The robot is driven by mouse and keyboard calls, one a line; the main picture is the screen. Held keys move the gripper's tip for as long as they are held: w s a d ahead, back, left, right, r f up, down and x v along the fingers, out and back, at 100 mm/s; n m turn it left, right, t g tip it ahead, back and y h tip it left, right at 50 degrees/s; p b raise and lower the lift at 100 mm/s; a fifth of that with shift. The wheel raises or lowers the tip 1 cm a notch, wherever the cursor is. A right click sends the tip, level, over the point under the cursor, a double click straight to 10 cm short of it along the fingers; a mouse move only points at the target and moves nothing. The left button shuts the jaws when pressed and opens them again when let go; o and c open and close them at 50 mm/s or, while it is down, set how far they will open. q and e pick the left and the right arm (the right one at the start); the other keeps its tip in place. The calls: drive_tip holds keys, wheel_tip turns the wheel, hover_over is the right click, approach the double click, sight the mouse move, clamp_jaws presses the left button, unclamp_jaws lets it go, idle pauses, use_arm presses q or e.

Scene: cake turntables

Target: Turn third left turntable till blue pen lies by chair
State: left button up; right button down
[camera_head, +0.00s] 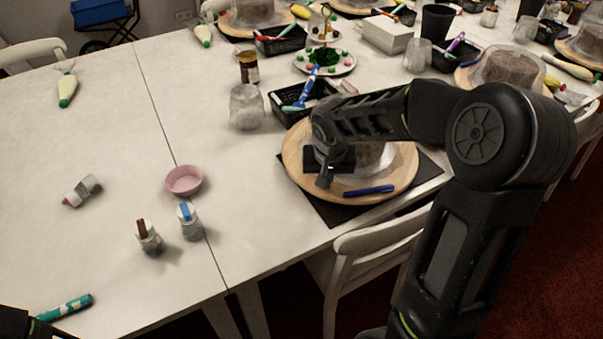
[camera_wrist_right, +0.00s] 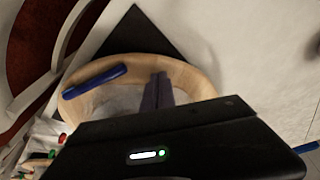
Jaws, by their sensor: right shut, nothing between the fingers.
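The wooden turntable (camera_head: 293,160) stands on a dark mat (camera_head: 334,214) near the table's front edge, with a clear-covered cake (camera_head: 372,155) on it, partly hidden by my right arm. The blue pen (camera_head: 369,190) lies on the turntable's near rim, on the side facing the white chair (camera_head: 375,246). It also shows in the right wrist view (camera_wrist_right: 94,81), towards the chair side. My right gripper (camera_head: 325,180) points down over the turntable's near left part, left of the pen and apart from it. Its fingers (camera_wrist_right: 158,92) are shut and empty; contact with the disc is unclear.
A black basket (camera_head: 290,112) with tools and a glass jar (camera_head: 246,106) stand behind the turntable. A pink bowl (camera_head: 184,180) and two small jars (camera_head: 190,222) are left. More turntables stand at the back.

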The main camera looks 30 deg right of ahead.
drive_tip(key=shift+f, duration=0.35)
drive_tip(key=shift+s, duration=0.1)
drive_tip(key=shift+s+d, duration=0.8)
drive_tip(key=shift+s, duration=0.15)
drive_tip(key=shift+s+d, duration=0.95)
drive_tip(key=shift+r, duration=0.15)
drive_tip(key=shift+r+p, duration=0.95)
drive_tip(key=shift+r, duration=0.35)
